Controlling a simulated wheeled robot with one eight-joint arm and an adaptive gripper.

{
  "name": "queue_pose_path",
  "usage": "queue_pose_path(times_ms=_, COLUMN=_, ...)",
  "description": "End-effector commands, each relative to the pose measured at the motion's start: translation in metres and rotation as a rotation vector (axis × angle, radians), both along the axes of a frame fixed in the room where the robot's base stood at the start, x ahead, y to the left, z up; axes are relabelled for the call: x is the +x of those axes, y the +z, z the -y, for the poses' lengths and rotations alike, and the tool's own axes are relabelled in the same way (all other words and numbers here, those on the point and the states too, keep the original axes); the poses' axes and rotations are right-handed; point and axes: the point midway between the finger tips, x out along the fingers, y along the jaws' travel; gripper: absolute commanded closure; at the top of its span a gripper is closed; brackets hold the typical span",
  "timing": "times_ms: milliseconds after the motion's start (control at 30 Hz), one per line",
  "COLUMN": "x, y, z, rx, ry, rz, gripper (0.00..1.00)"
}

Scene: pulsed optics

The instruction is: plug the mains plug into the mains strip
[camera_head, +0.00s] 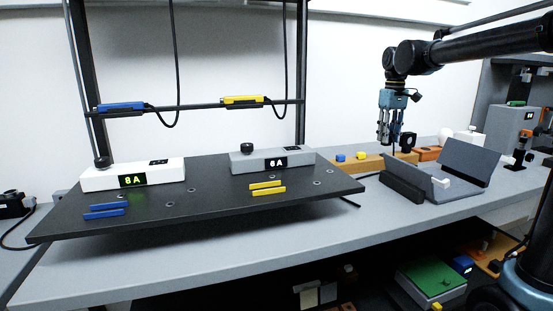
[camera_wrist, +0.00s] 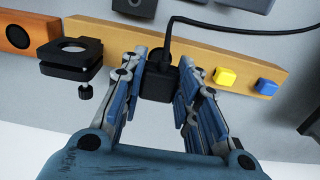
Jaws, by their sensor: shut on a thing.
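My gripper (camera_head: 389,138) hangs over the right part of the bench, pointing down. In the wrist view its two fingers (camera_wrist: 159,92) are shut on a black mains plug (camera_wrist: 158,84). A black cable (camera_wrist: 172,28) rises from the plug and bends right. The plug is in front of or over a wooden bar (camera_wrist: 205,45); I cannot tell whether it touches it. A long black block (camera_head: 402,187) lies in front of the grey open box and may be the mains strip; no sockets can be made out on it.
A yellow cube (camera_wrist: 225,77) and a blue cube (camera_wrist: 265,87) sit at the wooden bar. A black ring mount (camera_wrist: 72,58) and an orange block (camera_wrist: 18,36) are beside it. The grey open box (camera_head: 470,160) stands right. A black breadboard (camera_head: 190,212) fills the left.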

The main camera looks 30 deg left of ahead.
Motion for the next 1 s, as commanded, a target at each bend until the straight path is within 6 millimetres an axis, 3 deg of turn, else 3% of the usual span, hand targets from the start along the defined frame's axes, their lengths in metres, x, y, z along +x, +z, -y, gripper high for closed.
queue_pose_path(times_ms=200, x=0.0, y=0.013, z=0.0, rx=0.0, ry=0.0, rz=0.0, gripper=0.99)
queue_pose_path(times_ms=633, x=0.005, y=0.021, z=0.007, rx=0.0, ry=-0.016, rz=0.0, gripper=0.99)
queue_pose_path(times_ms=1000, x=0.047, y=0.099, z=0.091, rx=-0.002, ry=-0.194, rz=0.0, gripper=0.99)
